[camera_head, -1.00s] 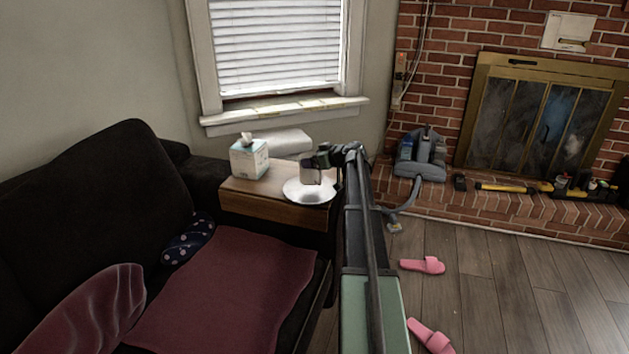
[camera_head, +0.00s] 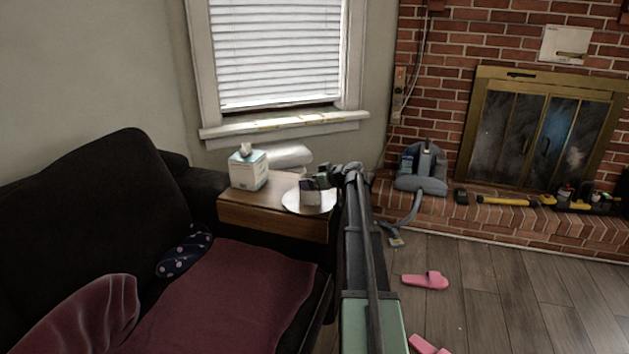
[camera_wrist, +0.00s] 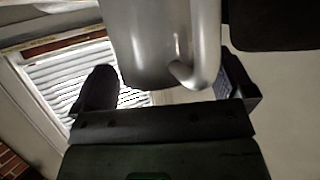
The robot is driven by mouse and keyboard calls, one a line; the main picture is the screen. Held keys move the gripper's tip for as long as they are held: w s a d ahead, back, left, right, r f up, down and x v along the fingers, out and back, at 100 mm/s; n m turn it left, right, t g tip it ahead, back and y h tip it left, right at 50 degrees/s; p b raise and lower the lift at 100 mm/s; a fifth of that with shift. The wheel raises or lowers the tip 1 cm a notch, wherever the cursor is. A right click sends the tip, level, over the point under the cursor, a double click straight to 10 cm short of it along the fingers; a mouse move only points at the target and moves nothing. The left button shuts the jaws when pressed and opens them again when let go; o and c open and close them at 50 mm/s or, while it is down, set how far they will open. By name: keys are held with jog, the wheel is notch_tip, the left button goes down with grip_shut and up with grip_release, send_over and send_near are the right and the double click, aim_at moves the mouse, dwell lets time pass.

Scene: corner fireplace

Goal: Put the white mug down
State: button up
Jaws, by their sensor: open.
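The white mug (camera_head: 309,197), greyish in this light, appears to rest on a round white plate (camera_head: 292,203) on a wooden side table (camera_head: 262,213). My gripper (camera_head: 323,181) is at the mug, close above the plate. In the wrist view the mug (camera_wrist: 150,50) fills the upper middle, with its handle toward the right. The fingers of my gripper (camera_wrist: 166,90) are apart, one on each side of the mug. The mug's contact with the plate is partly hidden in both views.
A tissue box (camera_head: 248,168) stands left of the plate on the table. A pale rounded object (camera_head: 288,156) lies behind. A dark sofa (camera_head: 90,220) is at left. A vacuum cleaner (camera_head: 421,170) and a brick fireplace (camera_head: 540,130) are at right, with pink slippers (camera_head: 425,281) on the floor.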

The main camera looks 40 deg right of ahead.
jog(key=p+v, duration=0.4)
jog(key=v, duration=0.7)
jog(key=s+a+f+g+y, duration=0.1)
jog(key=s+a+f+g, duration=0.15)
jog(key=a, duration=0.95)
jog(key=s+a+f+g, duration=0.1)
jog(key=a+f+g, duration=0.15)
jog(key=a, duration=0.95)
jog(key=s+a+f+g+y, duration=0.1)
jog(key=a+f+g, duration=0.15)
jog(key=a, duration=0.85)
jog(key=s+a+f+m+g+h, duration=0.2)
jog(key=s+a+g+h, duration=0.2)
jog(key=s+a, duration=1.1)
jog(key=shift+s+a+f+g+h, duration=0.15)
jog(key=shift+s+f+g+h, duration=0.2)
jog(key=shift+g, duration=0.5)
jog(key=shift+w+r, duration=0.1)
jog(key=shift+w, duration=0.1)
